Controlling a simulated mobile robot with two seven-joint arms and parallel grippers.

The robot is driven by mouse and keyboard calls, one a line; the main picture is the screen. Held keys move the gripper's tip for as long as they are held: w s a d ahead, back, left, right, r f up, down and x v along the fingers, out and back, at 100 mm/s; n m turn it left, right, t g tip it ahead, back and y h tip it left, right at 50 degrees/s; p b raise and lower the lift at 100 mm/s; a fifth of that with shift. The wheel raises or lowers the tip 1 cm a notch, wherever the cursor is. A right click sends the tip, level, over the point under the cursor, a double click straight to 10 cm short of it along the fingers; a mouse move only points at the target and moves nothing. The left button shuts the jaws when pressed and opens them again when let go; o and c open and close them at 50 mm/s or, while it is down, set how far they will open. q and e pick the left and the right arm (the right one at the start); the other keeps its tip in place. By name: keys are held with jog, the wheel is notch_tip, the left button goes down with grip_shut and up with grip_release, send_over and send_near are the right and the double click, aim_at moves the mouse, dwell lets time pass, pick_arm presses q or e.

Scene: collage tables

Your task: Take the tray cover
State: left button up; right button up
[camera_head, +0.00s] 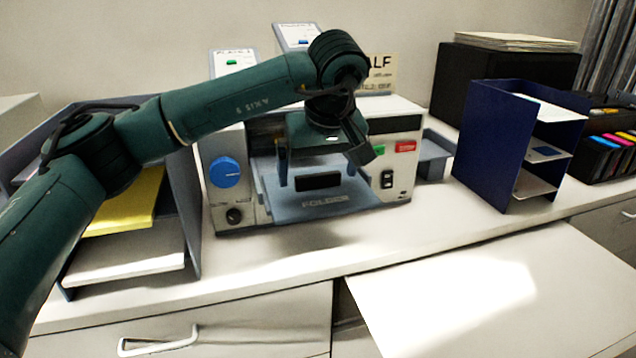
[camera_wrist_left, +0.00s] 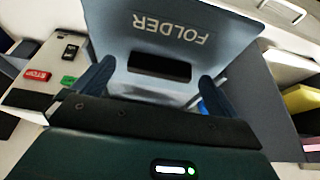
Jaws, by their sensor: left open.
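The folder machine (camera_head: 232,205) is a light box with a blue knob on the counter. Its blue-grey tray cover (camera_head: 330,204), lettered FOLDER, slopes out at the front; it also fills the upper middle of the left wrist view (camera_wrist_left: 190,50). My left gripper (camera_head: 318,172) is open in front of the machine. Its two fingers point at the cover, one to each side of the black block. I cannot tell whether they touch. My right gripper is not in view.
A letter rack with yellow and white paper (camera_head: 128,262) stands left of the machine. A navy paper rack (camera_head: 483,150) and a black box (camera_head: 470,80) stand to the right. A pale panel (camera_head: 500,300) juts out in front.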

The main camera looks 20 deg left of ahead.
pick_arm(q)
jog(key=shift+w+f, duration=0.1)
jog(key=shift+f, duration=0.25)
jog(key=shift+c, duration=0.2)
jog(key=c, duration=1.1)
